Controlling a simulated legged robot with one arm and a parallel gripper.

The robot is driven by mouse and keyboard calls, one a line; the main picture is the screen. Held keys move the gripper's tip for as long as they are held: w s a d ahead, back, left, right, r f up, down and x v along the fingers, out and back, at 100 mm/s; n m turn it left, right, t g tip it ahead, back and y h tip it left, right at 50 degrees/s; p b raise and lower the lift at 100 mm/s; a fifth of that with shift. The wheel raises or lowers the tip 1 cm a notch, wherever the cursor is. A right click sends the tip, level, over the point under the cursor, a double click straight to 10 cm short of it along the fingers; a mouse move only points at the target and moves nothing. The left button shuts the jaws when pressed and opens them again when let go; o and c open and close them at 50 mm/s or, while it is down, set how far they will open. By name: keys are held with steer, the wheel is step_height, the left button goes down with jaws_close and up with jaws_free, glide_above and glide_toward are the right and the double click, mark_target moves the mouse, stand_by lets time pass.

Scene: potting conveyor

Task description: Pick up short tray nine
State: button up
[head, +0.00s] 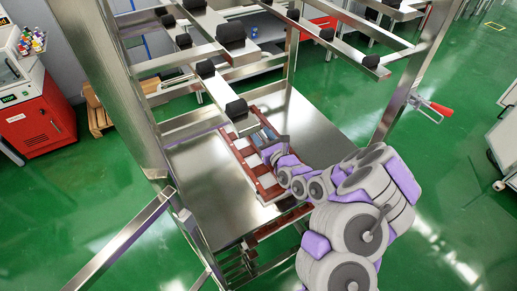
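A reddish-brown tray (240,158) with pale compartments lies on the steel shelf (198,180) in the middle of the head view. I cannot read any number on it, so I cannot tell whether it is short tray nine. My gripper (265,142) is over the tray's right side, close to it. Small blue-grey parts show at the gripper's end. The fingers are too small and partly hidden to tell whether they are open, shut or touching the tray. My arm covers part of the tray's right side.
A steel frame with black pads (231,37) stands above the shelf, with an upright post (410,75) at right. A reddish-brown piece (276,224) shows lower, by the shelf's front edge. A red cabinet (40,122) stands at left. Bare shelf lies left of the tray.

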steer(key=shift+c, duration=0.2)
jaws_close()
stand_by(1.2)
